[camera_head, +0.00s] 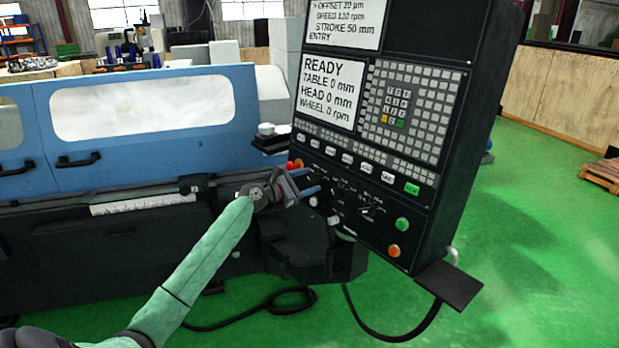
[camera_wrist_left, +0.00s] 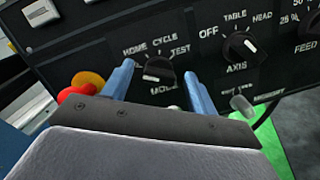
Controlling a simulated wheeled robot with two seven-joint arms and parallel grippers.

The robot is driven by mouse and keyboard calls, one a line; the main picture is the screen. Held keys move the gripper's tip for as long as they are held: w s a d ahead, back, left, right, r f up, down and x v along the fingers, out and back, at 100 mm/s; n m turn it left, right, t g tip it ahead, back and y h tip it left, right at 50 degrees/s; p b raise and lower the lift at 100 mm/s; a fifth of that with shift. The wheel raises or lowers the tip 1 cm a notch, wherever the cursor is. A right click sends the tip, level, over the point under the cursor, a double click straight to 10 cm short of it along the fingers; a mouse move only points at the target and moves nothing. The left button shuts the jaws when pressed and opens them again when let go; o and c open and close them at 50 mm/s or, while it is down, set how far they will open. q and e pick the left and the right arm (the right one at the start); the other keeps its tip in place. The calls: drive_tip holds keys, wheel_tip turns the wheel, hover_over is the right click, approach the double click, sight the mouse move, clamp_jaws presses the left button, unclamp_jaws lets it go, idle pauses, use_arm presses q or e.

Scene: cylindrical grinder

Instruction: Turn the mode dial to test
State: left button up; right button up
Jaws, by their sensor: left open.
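The black mode dial (camera_wrist_left: 160,69) sits on the dark control panel in the left wrist view, with HOME, CYCLE and TEST printed around it and MODE below. A white mark shows on the dial's lower left side; its exact setting is hard to read. My left gripper (camera_wrist_left: 158,76) is open, with one blue finger on each side of the dial. I cannot tell whether the fingers touch it. In the head view my left gripper (camera_head: 312,181) is at the lower left part of the control panel (camera_head: 441,205). My right gripper is out of view.
The axis dial (camera_wrist_left: 241,47) is right of the mode dial, with the feed dial (camera_wrist_left: 312,27) beyond. A red and yellow button (camera_wrist_left: 82,86) is left of the fingers. The blue grinder cover (camera_head: 150,155) is behind my left arm.

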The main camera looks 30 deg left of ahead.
use_arm(q)
drive_tip(key=shift+w+d, duration=0.25)
drive_tip(key=shift+w, duration=0.2)
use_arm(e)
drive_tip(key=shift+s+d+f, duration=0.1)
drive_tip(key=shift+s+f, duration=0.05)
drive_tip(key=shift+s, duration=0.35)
use_arm(q)
drive_tip(key=c, duration=1)
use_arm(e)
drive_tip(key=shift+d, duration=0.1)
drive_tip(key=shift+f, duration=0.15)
